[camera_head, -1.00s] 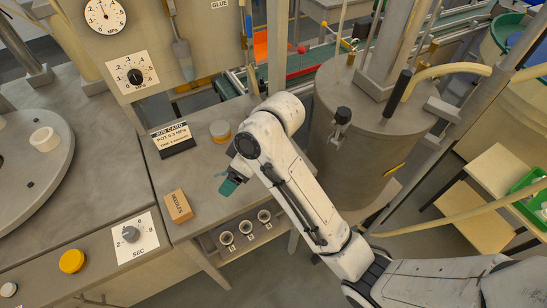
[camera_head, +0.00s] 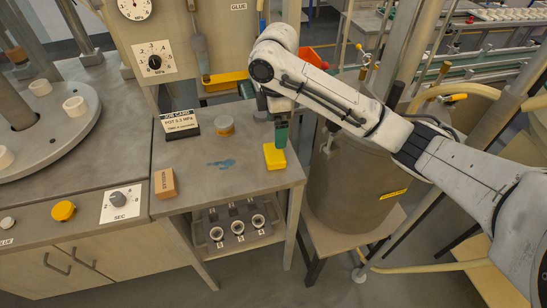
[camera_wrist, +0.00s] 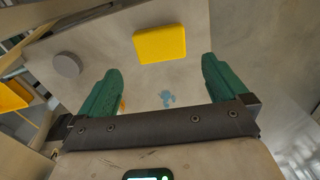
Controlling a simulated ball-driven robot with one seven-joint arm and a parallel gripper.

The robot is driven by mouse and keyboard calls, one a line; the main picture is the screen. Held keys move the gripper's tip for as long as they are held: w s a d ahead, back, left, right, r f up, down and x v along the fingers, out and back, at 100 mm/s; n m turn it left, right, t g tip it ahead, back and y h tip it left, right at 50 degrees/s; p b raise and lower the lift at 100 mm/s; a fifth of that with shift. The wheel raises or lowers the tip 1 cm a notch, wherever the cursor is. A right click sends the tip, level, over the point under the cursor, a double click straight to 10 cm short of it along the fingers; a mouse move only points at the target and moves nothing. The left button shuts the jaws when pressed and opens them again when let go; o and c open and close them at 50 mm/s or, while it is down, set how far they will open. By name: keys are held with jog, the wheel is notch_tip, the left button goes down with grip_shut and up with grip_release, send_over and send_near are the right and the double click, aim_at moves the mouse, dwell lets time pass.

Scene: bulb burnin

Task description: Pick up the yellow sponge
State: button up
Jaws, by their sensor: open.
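The yellow sponge (camera_head: 274,156) is a small block lying near the right edge of the metal bench top (camera_head: 235,188). My gripper (camera_head: 279,134) is above it, pointing down, with its green fingers close over the sponge in the head view. In the wrist view the sponge (camera_wrist: 160,44) lies ahead of the two green fingers, towards the top of the picture and between their lines. My gripper (camera_wrist: 165,85) is open and empty there, its fingers wide apart. I cannot tell the exact height of the fingertips over the sponge.
A blue spill mark (camera_head: 221,164), a round tin (camera_head: 224,126), a job card (camera_head: 180,125) and a needles box (camera_head: 164,183) are on the bench. A large metal tank (camera_head: 345,190) stands close on the right. The bench front middle is clear.

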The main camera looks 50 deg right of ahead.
aim_at(275, 152)
notch_tip(275, 152, down, 3)
jog(key=shift+f, duration=0.2)
jog(key=shift+w+a+f+p, duration=0.1)
jog(key=shift+f+p, duration=0.1)
jog(key=shift+f, duration=1.2)
jog(key=shift+w+f+p, duration=0.1)
jog(key=shift+f+p, duration=0.1)
jog(key=shift+f, duration=1.2)
jog(key=shift+c, duration=0.5)
jog(key=c, duration=0.7)
jog(key=shift+o, duration=0.2)
jog(key=shift+r, duration=0.15)
jog(key=shift+r, duration=0.5)
jog(key=s+a+r, duration=0.9)
jog(key=s+r, duration=0.1)
jog(key=r, duration=0.1)
jog(key=shift+s+a+r+p, duration=0.2)
jog(key=shift+a+r+p, duration=0.1)
jog(key=shift+r, duration=0.1)
